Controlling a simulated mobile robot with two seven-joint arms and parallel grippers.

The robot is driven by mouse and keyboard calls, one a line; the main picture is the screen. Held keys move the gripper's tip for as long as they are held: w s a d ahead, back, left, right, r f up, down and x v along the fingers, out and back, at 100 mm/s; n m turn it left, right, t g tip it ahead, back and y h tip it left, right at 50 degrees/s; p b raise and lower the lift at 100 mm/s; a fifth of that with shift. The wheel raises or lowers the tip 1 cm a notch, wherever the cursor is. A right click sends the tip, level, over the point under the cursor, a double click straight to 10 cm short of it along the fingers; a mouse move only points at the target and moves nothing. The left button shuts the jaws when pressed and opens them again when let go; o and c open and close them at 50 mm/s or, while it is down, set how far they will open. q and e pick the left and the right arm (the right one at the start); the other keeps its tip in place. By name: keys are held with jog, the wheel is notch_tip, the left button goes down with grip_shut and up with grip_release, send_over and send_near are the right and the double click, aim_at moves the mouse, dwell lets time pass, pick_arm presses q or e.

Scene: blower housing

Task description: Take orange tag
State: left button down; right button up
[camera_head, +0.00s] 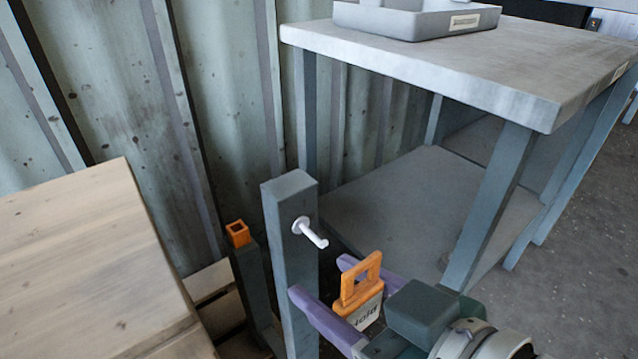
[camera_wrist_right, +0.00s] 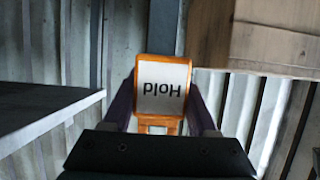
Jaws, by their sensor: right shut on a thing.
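The orange tag (camera_head: 349,296) has a looped top and a white label reading "Hold". It stands between the purple fingers of my right gripper (camera_head: 320,277), which is shut on it. In the right wrist view the tag (camera_wrist_right: 163,88) sits between both fingers, with its label upside down. A white peg (camera_head: 311,233) sticks out of a grey post (camera_head: 290,210). In the head view the tag's loop shows to the right of and below the peg, apart from it. My left gripper is not in view.
A grey workbench (camera_head: 420,65) with a lower shelf stands behind to the right, bearing a grey tray (camera_head: 415,22). A wooden surface (camera_head: 85,250) is at the left. A short post with an orange square top (camera_head: 238,233) stands beside the grey post. A corrugated wall closes the back.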

aim_at(362, 327)
jog(key=shift+s, duration=0.1)
jog(key=s+d+p, duration=0.1)
jog(key=s, duration=0.1)
jog(key=s+d+p, duration=0.1)
jog(key=s+d, duration=0.1)
jog(key=s+d+p, duration=0.1)
jog(key=s, duration=0.1)
jog(key=shift+d, duration=0.3)
jog(key=shift+s+d, duration=0.15)
jog(key=shift+s, duration=0.1)
